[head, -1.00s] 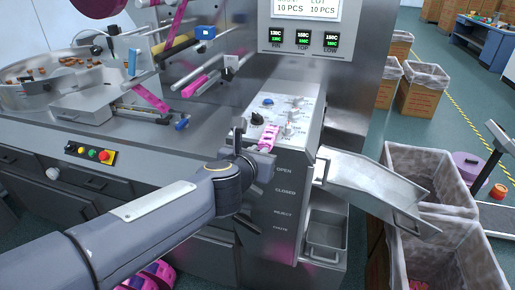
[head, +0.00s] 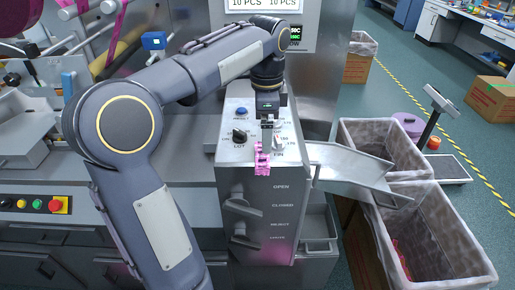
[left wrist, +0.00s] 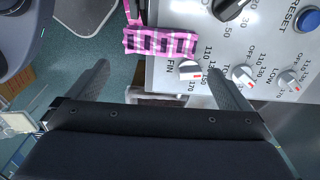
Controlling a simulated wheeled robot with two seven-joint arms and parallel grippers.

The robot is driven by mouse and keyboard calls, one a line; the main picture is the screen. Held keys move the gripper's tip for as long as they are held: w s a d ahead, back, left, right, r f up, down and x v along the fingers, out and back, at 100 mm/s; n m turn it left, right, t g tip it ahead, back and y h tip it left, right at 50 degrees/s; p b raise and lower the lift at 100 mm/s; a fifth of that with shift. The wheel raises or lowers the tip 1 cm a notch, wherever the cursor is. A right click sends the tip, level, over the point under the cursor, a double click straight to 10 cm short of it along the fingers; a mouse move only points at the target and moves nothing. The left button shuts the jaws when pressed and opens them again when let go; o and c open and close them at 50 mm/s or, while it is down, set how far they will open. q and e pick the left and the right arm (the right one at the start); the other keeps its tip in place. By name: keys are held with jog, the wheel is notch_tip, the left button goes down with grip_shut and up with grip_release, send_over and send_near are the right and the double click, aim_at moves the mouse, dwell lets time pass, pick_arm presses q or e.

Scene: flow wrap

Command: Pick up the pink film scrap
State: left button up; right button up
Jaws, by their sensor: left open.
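The pink film scrap (head: 262,159) is a small checked strip with dark bars. It lies at the front edge of the machine's control panel (head: 232,152), beside the knobs. In the left wrist view the scrap (left wrist: 160,42) lies partly past the panel edge, with a thin pink tail running up from it. My left gripper (head: 268,122) is over the panel, just behind the scrap in the head view. In the left wrist view its two fingers (left wrist: 158,70) are spread wide and empty, with the scrap ahead of the gap between them. My right gripper is not in view.
Knobs (left wrist: 190,70) stand close to the scrap and to one fingertip. Levers (head: 240,205) project from the panel's front. A metal chute (head: 345,168) slopes right to lined bins (head: 430,215).

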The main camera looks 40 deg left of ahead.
aim_at(262, 157)
pick_arm(q)
notch_tip(262, 157, down, 8)
jog(key=shift+a+r, duration=0.1)
jog(key=shift+r, duration=0.1)
jog(key=c, duration=0.6)
jog(key=shift+r, duration=0.1)
